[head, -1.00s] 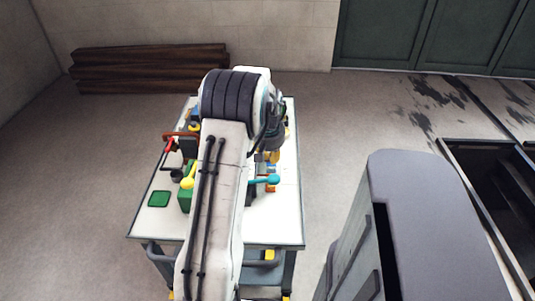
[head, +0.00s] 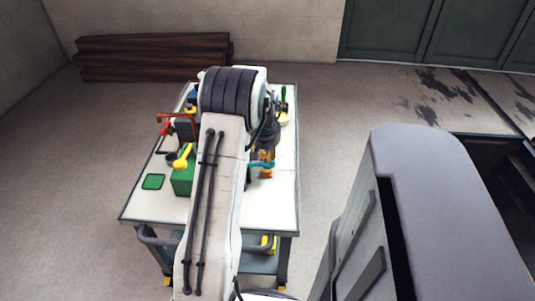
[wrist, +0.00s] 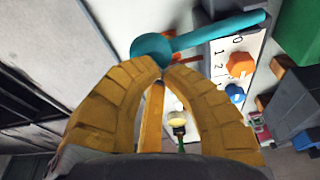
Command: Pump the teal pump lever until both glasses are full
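The teal pump lever (head: 262,164) shows beside my arm, at the right part of the cart top. In the wrist view the teal lever (wrist: 215,33) has a round knob at its left end and a bar running right. My gripper (wrist: 165,69) has yellow-brown fingers with their tips drawn together, just at the knob's near edge. I cannot tell whether they touch it. Nothing shows clasped between the fingers. In the head view my arm hides the gripper. I cannot make out the two glasses with certainty.
The white cart top (head: 146,207) also carries a green box (head: 184,180) with a yellow lever (head: 182,158), a green square (head: 153,181) and a cream round item (head: 283,119). A numbered white plate (wrist: 222,48) holds an orange knob (wrist: 240,64). Timber (head: 150,58) lies behind.

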